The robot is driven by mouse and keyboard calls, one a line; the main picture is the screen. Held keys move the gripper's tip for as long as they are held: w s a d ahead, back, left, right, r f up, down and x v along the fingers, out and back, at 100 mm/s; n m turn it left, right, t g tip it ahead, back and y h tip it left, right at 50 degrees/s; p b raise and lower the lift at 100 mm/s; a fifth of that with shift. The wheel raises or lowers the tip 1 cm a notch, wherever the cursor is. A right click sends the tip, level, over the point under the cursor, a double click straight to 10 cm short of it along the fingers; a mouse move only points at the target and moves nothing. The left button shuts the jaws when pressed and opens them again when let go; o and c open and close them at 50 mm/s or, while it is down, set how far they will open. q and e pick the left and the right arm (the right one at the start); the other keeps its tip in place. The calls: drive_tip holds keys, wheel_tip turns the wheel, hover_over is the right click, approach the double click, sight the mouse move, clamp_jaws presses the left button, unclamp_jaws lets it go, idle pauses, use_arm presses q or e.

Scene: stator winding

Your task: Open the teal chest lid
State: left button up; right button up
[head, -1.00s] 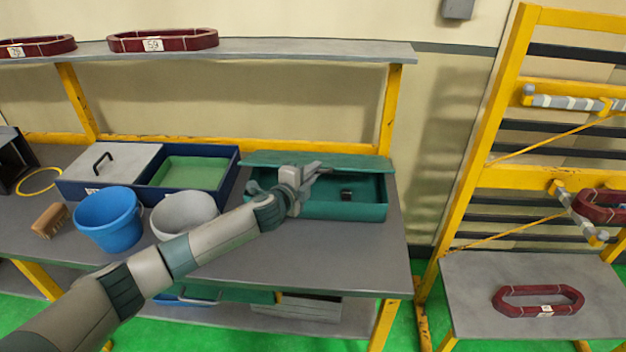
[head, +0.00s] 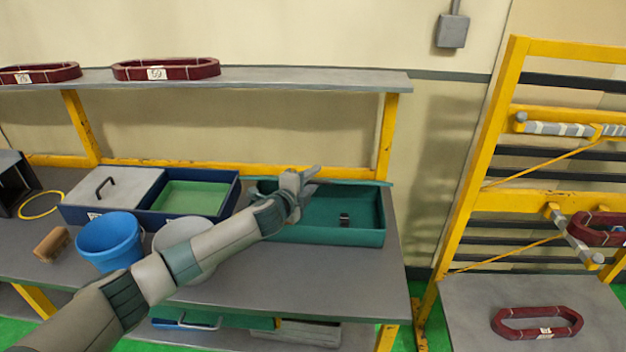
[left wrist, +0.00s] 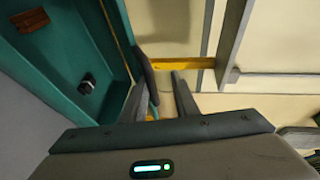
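The teal chest (head: 330,236) stands at the right end of the workbench with its inside exposed. Its lid (head: 352,183) shows almost edge-on as a thin strip along the back rim, tilted back. A small dark item sits inside, on the chest's front side. My left gripper (head: 311,174) is at the lid's left part, above the back of the chest, and hides some of it. In the left wrist view the fingers (left wrist: 165,80) are apart, with the chest (left wrist: 60,75) to the left. Whether they touch the lid is unclear. My right gripper is out of view.
A blue tray with a grey lid (head: 115,187) and a green compartment (head: 190,199) stands left of the chest. A blue bucket (head: 108,240), a pale bucket (head: 165,235) and a brush (head: 52,243) are nearer. A shelf (head: 300,80) runs above. The bench front right is clear.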

use_arm(q)
drive_tip(key=shift+a+f, duration=0.1)
drive_tip(key=shift+f, duration=0.15)
drive_tip(key=shift+s+f, duration=0.1)
drive_tip(key=shift+s, duration=0.1)
drive_tip(key=shift+s+a, duration=0.15)
drive_tip(key=shift+s, duration=0.05)
drive_tip(key=b+v, duration=0.5)
drive_tip(key=v, duration=1.1)
drive_tip(key=shift+s+r, duration=0.3)
drive_tip(key=shift+r, duration=0.1)
